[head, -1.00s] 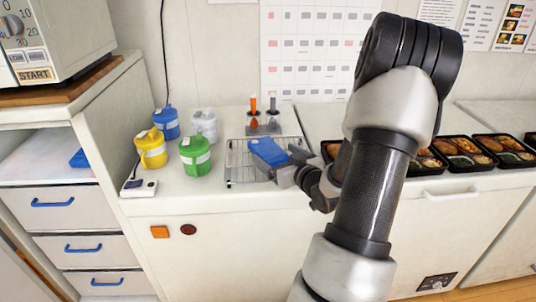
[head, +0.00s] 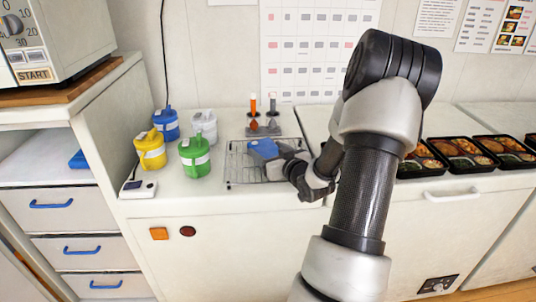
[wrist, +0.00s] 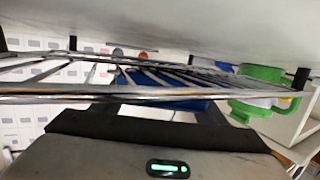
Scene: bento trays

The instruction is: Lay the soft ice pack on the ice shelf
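The soft blue ice pack (head: 263,149) is at the far part of the wire rack (head: 242,181) on the counter. My gripper (head: 284,154) reaches in from the right, with its fingers at the pack's right end and partly covering it. In the wrist view the blue pack (wrist: 165,102) shows between my dark fingers (wrist: 155,112), behind the rack's wires (wrist: 110,97). My gripper appears shut on the pack. Whether the pack's underside touches the rack is hard to tell.
Blue (head: 166,124), white (head: 204,126), yellow (head: 150,150) and green (head: 195,157) jars stand left of the rack. A small stand (head: 263,129) with an orange-topped and a grey-topped item is behind it. Bento trays (head: 461,154) line the right counter. A blue item (head: 78,160) lies on the left shelf.

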